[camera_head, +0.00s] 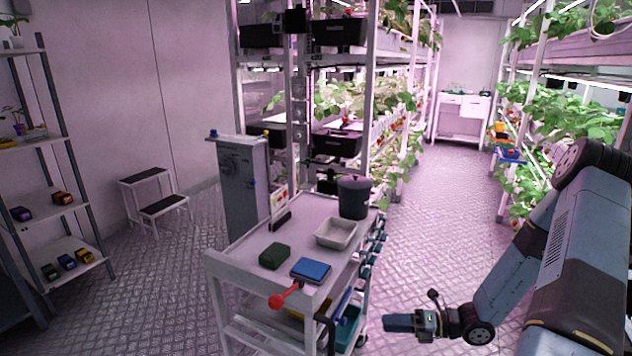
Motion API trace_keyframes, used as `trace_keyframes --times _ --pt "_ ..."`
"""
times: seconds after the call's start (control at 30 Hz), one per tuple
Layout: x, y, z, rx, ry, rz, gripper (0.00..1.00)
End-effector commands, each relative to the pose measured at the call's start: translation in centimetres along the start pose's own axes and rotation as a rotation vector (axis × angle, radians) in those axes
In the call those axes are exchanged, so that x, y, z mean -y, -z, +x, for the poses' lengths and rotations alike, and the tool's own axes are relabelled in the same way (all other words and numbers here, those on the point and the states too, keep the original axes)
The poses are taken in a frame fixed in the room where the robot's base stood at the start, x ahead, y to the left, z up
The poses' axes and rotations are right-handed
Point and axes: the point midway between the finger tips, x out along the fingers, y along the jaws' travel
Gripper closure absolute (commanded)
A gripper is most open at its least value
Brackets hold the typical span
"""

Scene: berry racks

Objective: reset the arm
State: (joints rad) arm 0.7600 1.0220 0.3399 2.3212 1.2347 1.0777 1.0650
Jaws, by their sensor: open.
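My arm comes in from the right edge and bends down to the lower middle of the picture. My gripper (400,323) is at its end, pointing left, low over the floor and to the right of the white cart. Its fingers show only small and dark. I see nothing held in it. The gap between the fingers is hard to make out.
The white cart (232,272) carries a grey tray (337,234), a dark pot (354,197), a green box (275,255) and a blue item (311,270). Berry racks (560,55) line the aisle. A step stool (160,204) stands left. The aisle floor (447,215) is clear.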

Motion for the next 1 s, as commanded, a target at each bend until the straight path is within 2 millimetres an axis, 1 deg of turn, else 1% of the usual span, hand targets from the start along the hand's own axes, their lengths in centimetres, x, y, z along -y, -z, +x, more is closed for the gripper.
trace_keyframes --times 0.03,0.5,1.0 --pt "-0.9 -0.4 -0.2 -0.039 0.011 -0.06 0.48" --pt "-8.4 -2.1 -1.7 -0.397 0.062 -0.598 0.48" --pt "-16.8 -3.4 -3.4 -0.781 0.062 -1.154 0.48"
